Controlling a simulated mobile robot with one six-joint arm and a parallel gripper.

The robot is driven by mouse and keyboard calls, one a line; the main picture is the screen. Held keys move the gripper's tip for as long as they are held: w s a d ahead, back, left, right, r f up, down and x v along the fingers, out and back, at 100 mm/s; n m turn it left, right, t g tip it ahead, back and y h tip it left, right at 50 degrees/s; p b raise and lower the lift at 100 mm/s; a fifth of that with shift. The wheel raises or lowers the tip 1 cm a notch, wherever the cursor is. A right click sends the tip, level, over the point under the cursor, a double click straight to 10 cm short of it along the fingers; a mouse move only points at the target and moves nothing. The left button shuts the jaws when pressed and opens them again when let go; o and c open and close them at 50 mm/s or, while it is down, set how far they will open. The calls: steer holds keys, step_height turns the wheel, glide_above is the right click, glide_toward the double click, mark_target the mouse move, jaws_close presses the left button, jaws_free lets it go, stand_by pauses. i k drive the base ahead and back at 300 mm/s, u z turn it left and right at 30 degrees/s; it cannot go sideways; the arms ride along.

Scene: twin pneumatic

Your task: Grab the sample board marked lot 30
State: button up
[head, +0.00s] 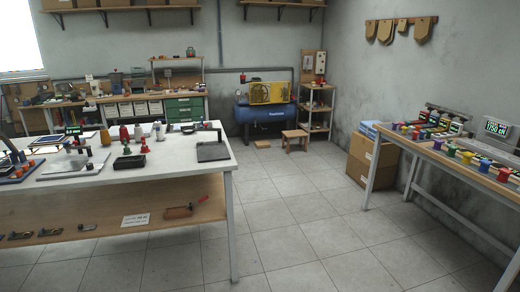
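My gripper is not in view. A small white card (136,220) with dark print lies on the wooden lower shelf of the white-topped table at left; its print is too small to read surely. Beside it on the shelf is a brownish block with a red handle (190,209). Several small dark flat pieces (20,235) lie farther left on that shelf. A dark flat plate with an upright post (212,151) stands at the right end of the tabletop. I cannot make out a lot 30 mark on any board.
The white table (190,163) also carries bottles, a black tray (129,162) and small devices. A bench (450,162) with coloured pieces stands at right, cardboard boxes (371,159) behind it. A blue compressor (262,113) and wooden stool (295,136) stand at the back. The middle floor is clear.

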mark_target(177, 127)
steer(key=i, duration=6.4)
